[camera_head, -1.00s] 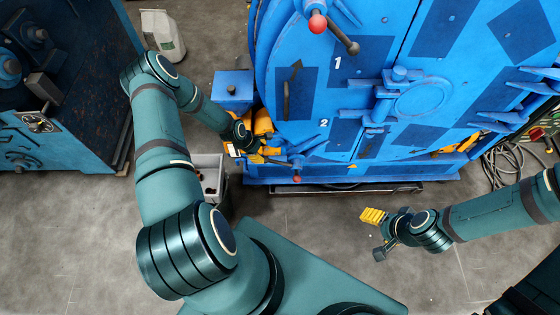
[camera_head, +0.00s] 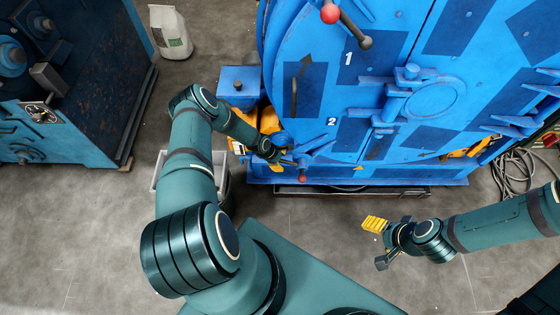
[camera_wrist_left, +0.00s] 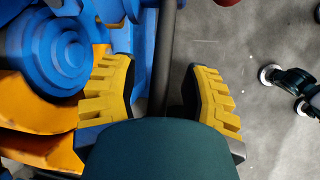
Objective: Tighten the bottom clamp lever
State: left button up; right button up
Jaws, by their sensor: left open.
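The bottom clamp lever shows by its red ball (camera_head: 301,178) at the lower left of the big blue door. In the left wrist view its dark rod (camera_wrist_left: 160,55) runs down between my fingers, with bare gaps on both sides. My left gripper (camera_head: 287,161) is at this lever; in the left wrist view the gripper (camera_wrist_left: 158,95) is open, with yellow-padded fingers either side of the rod. The rod's lower part is hidden behind my wrist. My right gripper (camera_head: 378,243) is open and empty over the floor at the lower right.
The blue door (camera_head: 310,120) fills the upper right. An upper lever with a red ball (camera_head: 330,12) is at its top. A grey bin (camera_head: 160,170) is partly behind my left arm. A white container (camera_head: 171,32) stands farther left. Open floor lies in front.

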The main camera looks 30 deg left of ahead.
pick_arm(q)
grip_shut()
dwell(0.5)
